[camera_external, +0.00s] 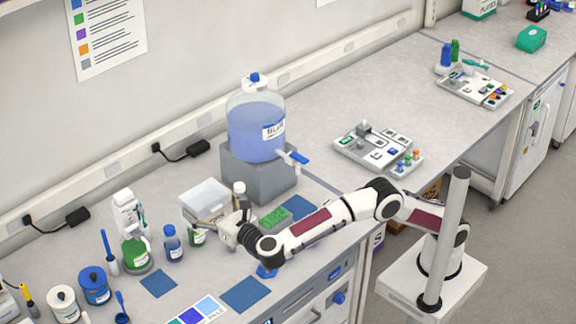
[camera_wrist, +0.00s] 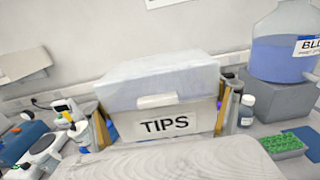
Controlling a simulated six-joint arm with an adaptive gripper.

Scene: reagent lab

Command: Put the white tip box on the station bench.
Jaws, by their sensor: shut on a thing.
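The white tip box (camera_external: 204,196), with a pale translucent lid, is at my gripper (camera_external: 212,219), left of the blue carboy. In the wrist view the box (camera_wrist: 160,122) fills the middle, its TIPS label facing me. A finger of my gripper (camera_wrist: 161,115) lies along each side, so the gripper is shut on the box. The box looks upright. Its underside is hidden, and I cannot tell whether it touches the grey bench (camera_external: 330,108) or hangs above it.
The carboy (camera_external: 256,128) stands on a grey block (camera_external: 258,168) close right of the box. Bottles (camera_external: 172,243) stand in front-left. A green tip rack (camera_external: 275,217) lies near my forearm. Blue mats (camera_external: 246,293) lie bare in front. A grey-white tray (camera_external: 374,146) sits farther right.

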